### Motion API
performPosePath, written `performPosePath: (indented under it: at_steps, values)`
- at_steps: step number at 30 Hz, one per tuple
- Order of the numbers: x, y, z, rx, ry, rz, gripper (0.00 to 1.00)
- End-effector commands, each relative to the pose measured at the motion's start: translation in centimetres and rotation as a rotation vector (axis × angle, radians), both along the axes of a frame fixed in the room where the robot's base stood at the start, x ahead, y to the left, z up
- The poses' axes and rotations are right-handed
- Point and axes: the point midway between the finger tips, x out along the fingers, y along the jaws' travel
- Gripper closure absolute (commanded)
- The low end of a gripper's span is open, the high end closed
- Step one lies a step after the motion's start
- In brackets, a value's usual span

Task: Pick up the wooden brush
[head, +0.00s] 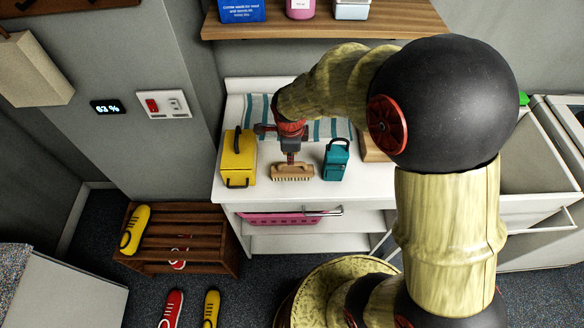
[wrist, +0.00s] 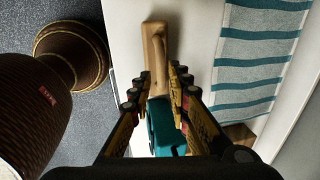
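The wooden brush (head: 292,173) has a light wooden body with pale bristles below. It is at the front of the white counter, between a yellow box and a teal box. My gripper (head: 291,158) points down at the middle of the brush. I cannot make out a gap between brush and counter.
The yellow box (head: 239,158) is close on the left, the teal box (head: 336,159) close on the right. A striped towel (head: 325,129) lies behind. A wall shelf (head: 320,23) is above. A wooden rack (head: 184,239) stands on the floor at left.

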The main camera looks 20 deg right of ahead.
Motion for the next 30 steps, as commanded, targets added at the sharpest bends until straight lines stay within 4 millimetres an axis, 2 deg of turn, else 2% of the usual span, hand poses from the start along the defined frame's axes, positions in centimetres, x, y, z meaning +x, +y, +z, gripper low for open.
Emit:
performPosePath:
  at_steps: [4, 11, 19, 27, 30]
  values:
    - [0.2, -0.1, -1.8, 0.001, 0.005, -0.008, 0.82]
    - [0.6, -0.2, -3.4, 0.0, 0.004, -0.006, 0.82]
    - [1.5, -0.3, -7.1, 0.0, 0.004, -0.005, 0.82]
    - [1.6, -0.3, -7.5, 0.001, 0.001, -0.005, 0.82]
    - [1.6, -0.3, -7.5, 0.0, 0.001, -0.005, 0.87]
